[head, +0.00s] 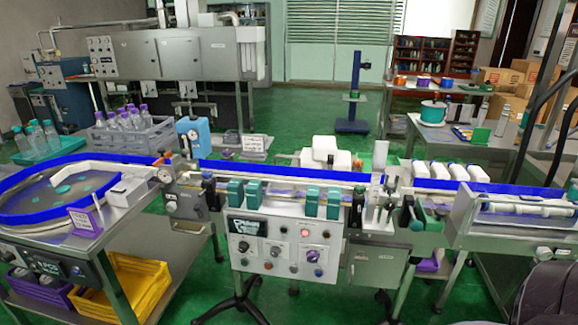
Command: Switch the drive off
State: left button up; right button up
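A white control panel (285,262) hangs on the front of the conveyor in the middle of the head view. It carries a dark label plate, a black knob (243,247) at its left, a bright red lamp or button (304,233), and several smaller knobs and buttons below. The lettering is too small to read, so I cannot tell which control belongs to the drive or how it is set. Neither of my grippers shows in the head view.
The conveyor (270,172) with blue rails runs across the view, with teal-and-grey blocks along its front. A round turntable (62,190) stands at the left. A yellow crate (138,285) sits below it. A dark rounded shape (545,290) fills the lower right corner. Green floor shows below the panel.

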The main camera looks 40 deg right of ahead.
aim_at(312, 255)
jog(key=i+j+z, duration=0.15)
jog(key=j+z, duration=0.15)
jog(key=z, duration=0.2)
jog(key=i+j+z, duration=0.1)
jog(key=j+z, duration=0.2)
jog(key=z, duration=0.15)
jog(key=i+j+z, duration=0.15)
jog(key=j+z, duration=0.6)
jog(key=i+j+z, duration=0.15)
jog(key=i, duration=0.25)
jog(key=j, duration=0.1)
